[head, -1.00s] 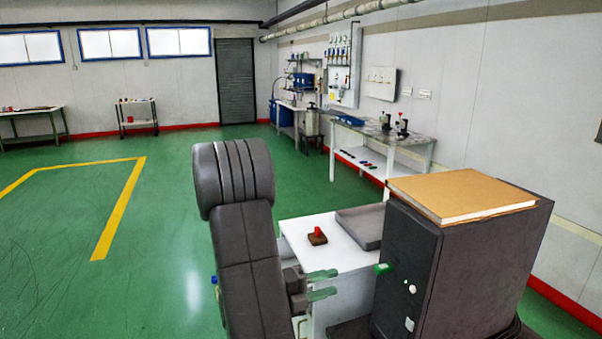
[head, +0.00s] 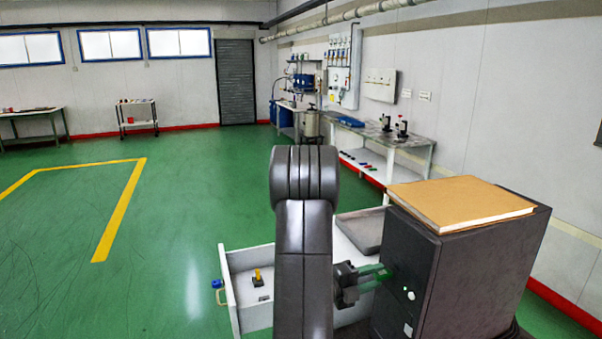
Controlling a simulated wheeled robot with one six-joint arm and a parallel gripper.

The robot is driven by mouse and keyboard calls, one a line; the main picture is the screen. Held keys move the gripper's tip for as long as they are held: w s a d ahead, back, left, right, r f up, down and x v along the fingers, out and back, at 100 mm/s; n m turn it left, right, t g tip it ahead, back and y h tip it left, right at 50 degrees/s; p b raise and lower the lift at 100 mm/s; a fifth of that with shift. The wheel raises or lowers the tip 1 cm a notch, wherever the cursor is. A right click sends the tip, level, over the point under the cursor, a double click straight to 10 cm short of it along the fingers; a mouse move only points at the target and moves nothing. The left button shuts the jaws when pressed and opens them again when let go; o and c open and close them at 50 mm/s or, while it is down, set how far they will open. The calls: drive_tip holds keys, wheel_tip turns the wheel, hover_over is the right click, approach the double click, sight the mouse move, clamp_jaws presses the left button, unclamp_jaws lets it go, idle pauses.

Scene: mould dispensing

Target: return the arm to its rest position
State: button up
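My arm stands upright in the middle of the head view. My gripper (head: 372,277) is on its right side, pointing right, close to the front of the dark cabinet. Its two green fingers are apart, with a gap between them, and I see nothing held. The fingertips overlap the spot of a small green part on the cabinet front; I cannot tell whether they touch it.
A dark cabinet (head: 470,275) with a book (head: 455,203) on top stands right. A white drawer (head: 230,290) is open at left, with a yellow-topped item (head: 257,277) inside. A grey tray (head: 362,231) lies on the white top behind my arm. Green floor is free left.

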drive_tip(key=shift+w+d, duration=0.15)
drive_tip(key=shift+d, duration=0.5)
drive_tip(key=shift+v, duration=1.1)
drive_tip(key=shift+w+f+b, duration=0.1)
drive_tip(key=shift+b, duration=0.45)
drive_tip(key=shift+d, duration=0.15)
